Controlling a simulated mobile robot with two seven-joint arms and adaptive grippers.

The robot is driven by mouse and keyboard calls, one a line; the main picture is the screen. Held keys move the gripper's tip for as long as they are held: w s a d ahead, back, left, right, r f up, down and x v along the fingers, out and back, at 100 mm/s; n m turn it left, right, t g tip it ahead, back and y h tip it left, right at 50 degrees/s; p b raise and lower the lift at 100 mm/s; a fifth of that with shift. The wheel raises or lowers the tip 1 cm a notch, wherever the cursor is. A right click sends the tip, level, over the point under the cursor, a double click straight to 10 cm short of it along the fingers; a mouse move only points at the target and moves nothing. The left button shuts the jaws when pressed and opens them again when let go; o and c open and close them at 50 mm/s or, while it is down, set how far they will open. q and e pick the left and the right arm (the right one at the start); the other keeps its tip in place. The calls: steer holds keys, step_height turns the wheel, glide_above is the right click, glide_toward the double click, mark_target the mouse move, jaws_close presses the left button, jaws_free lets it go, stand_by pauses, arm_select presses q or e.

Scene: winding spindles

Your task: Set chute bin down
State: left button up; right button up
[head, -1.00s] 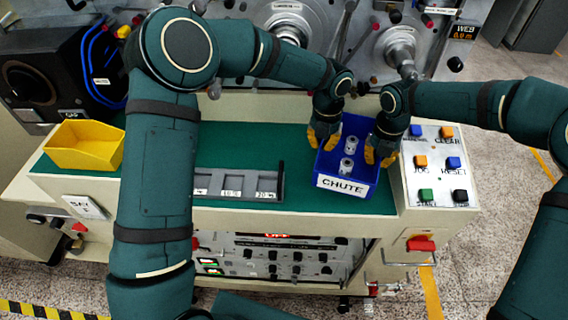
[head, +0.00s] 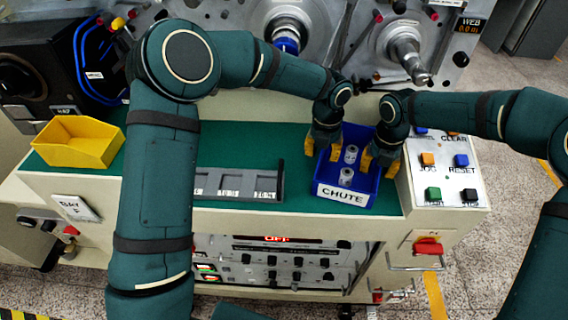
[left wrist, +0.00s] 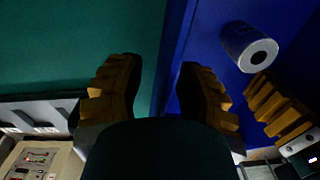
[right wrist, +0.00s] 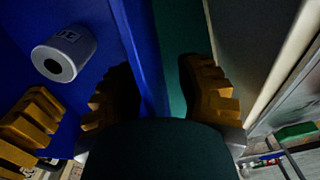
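The blue chute bin (head: 375,187), with a white CHUTE label, sits upright on the green mat (head: 300,146) near the right end of the bench, apparently resting on it. Two small grey-white spools stand inside; one (left wrist: 249,47) shows in the left wrist view and one (right wrist: 64,53) in the right wrist view. My left gripper (head: 324,148) straddles the bin's left wall, one finger inside and one outside, with visible gaps. My right gripper (head: 379,161) straddles the right wall the same way, fingers apart. The fingertips are partly hidden in the head view.
A grey compartment tray (head: 281,178) lies left of the bin, with a gap between. A button panel (head: 446,173) is close on the right. A yellow bin (head: 72,154) stands at the far left. Winding spindles (head: 408,50) rise behind. The mat's front edge is close.

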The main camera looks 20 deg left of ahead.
arm_select(q)
steer(key=shift+r, duration=0.1)
step_height(320, 180, up, 12)
steer(key=shift+f, duration=0.15)
arm_select(e)
steer(key=shift+r, duration=0.2)
step_height(320, 180, up, 7)
steer(key=shift+r, duration=0.1)
stand_by(0.5)
stand_by(0.4)
